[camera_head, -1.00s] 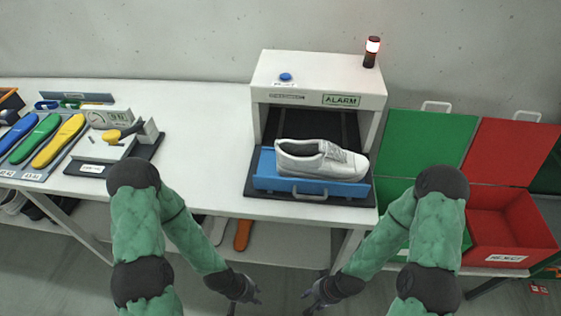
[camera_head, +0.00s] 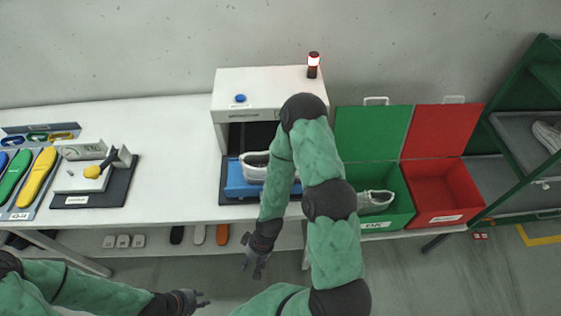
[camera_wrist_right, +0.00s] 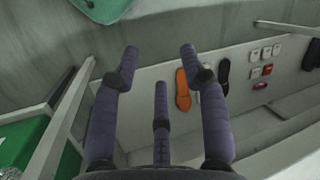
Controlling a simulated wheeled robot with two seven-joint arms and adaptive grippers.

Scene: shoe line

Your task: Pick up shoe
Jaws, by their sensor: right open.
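A white-grey shoe (camera_head: 254,167) sits on the blue tray (camera_head: 236,191) in front of the white alarm machine; my right arm hides its right part. Another light shoe (camera_head: 372,200) lies in the open green bin (camera_head: 396,206). My right gripper (camera_head: 255,270) hangs in front of the table edge, below and apart from the tray. In the right wrist view it (camera_wrist_right: 160,68) is open and empty, its fingers spread. My left gripper (camera_head: 197,298) is low at the front left, away from both shoes; its fingers are too small to judge.
An open red bin (camera_head: 447,216) stands right of the green one. Coloured insoles (camera_head: 42,176) and a gauge fixture (camera_head: 90,178) are at the left. The table (camera_head: 175,150) is clear between fixture and tray.

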